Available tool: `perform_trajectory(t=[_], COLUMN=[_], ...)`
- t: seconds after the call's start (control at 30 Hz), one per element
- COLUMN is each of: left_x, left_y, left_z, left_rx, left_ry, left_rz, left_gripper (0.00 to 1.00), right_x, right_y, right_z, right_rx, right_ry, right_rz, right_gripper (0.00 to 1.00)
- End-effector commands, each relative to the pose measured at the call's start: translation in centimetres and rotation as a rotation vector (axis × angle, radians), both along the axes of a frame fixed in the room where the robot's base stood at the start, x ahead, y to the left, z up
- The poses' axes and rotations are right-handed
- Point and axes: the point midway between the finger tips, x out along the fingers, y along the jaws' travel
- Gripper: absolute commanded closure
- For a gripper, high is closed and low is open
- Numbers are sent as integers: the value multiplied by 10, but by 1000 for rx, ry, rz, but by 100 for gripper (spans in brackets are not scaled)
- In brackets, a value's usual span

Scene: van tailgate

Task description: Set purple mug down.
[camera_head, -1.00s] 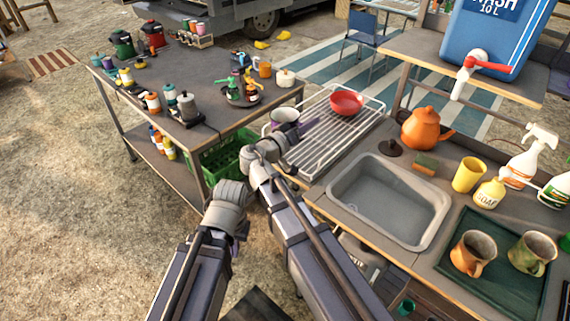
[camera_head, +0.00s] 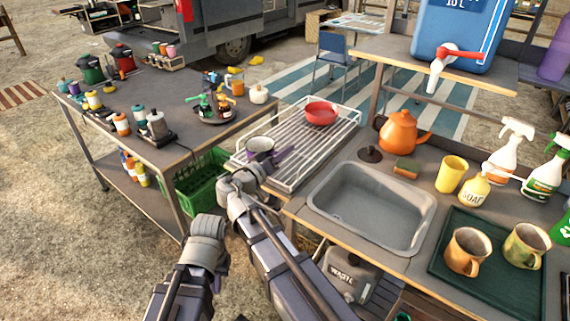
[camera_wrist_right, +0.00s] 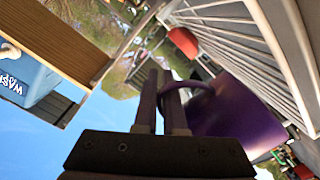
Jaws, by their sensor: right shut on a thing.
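The purple mug (camera_head: 261,145) is upright over the left part of the white wire dish rack (camera_head: 341,147), with its pale inside showing. In the right wrist view the mug (camera_wrist_right: 238,112) is deep purple. My right gripper (camera_head: 268,163) is shut on its handle; the fingers also show in the right wrist view (camera_wrist_right: 161,84). The rack's wires (camera_wrist_right: 222,22) lie close to the mug, but I cannot tell whether its base touches them.
A red bowl (camera_head: 321,112) sits at the rack's far end. An orange teapot (camera_head: 398,131) and the sink (camera_head: 372,207) are to the right. A green crate (camera_head: 199,184) stands below left. The rack's middle is clear.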

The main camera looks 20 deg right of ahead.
Motion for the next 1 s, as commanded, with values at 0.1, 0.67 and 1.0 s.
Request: perform_trajectory(t=[0.1,0.67,1.0], left_x=[0,0,0], left_y=[0,0,0], left_z=[-21,-32,-32], left_rx=[0,0,0], left_ry=[0,0,0], left_rz=[0,0,0], left_gripper=[100,100,100], right_x=[0,0,0], right_y=[0,0,0], right_z=[-21,-32,-32], right_rx=[0,0,0], right_ry=[0,0,0], right_rz=[0,0,0], right_gripper=[100,89,62])
